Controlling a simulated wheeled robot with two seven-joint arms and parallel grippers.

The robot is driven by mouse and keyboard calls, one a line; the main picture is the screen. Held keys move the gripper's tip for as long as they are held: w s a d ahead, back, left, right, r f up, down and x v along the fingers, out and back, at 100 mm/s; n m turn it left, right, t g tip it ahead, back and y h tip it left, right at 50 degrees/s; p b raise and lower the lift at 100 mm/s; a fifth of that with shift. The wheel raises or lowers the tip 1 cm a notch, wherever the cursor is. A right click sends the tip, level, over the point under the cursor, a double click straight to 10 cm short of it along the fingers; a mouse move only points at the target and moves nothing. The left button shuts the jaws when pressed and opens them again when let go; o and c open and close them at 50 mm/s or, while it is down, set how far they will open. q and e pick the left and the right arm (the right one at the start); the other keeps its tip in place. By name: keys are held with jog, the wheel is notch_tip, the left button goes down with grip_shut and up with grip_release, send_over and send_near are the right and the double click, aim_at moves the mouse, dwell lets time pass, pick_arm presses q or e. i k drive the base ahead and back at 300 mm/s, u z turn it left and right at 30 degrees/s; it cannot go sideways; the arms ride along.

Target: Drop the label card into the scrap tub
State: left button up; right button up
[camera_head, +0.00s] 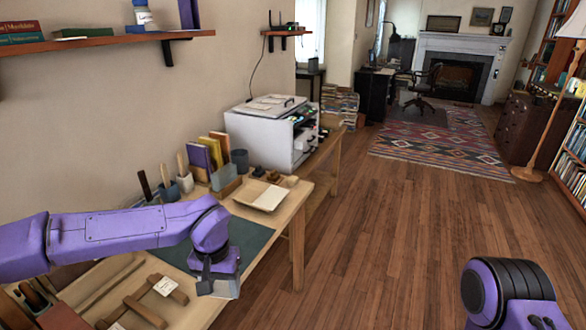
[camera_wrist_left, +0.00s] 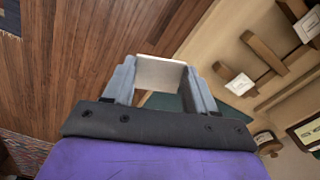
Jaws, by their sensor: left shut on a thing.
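My left gripper (camera_head: 216,287) hangs at the front edge of the worktable, low over its right side. In the left wrist view the two grey fingers (camera_wrist_left: 160,86) are shut on a pale label card (camera_wrist_left: 160,71), which spans between their tips with wooden floor behind it. The card also shows pale at the fingertips in the head view (camera_head: 231,289). I cannot pick out the scrap tub for sure in either view. A purple and black part of my right arm shows at the lower right of the head view; its gripper fingers are not visible.
The worktable (camera_head: 283,217) carries a dark green mat (camera_head: 246,238), a beige tray (camera_head: 262,194), upright books, pots and a white machine (camera_head: 262,138). Wooden pieces with pale tags (camera_head: 165,286) lie at the front left. Open wooden floor (camera_head: 375,240) lies to the right.

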aim_at(241, 170)
jog(key=z, duration=0.4)
jog(key=i, duration=1.15)
jog(key=u, duration=0.3)
jog(key=i, duration=1.7)
jog(key=u, duration=0.75)
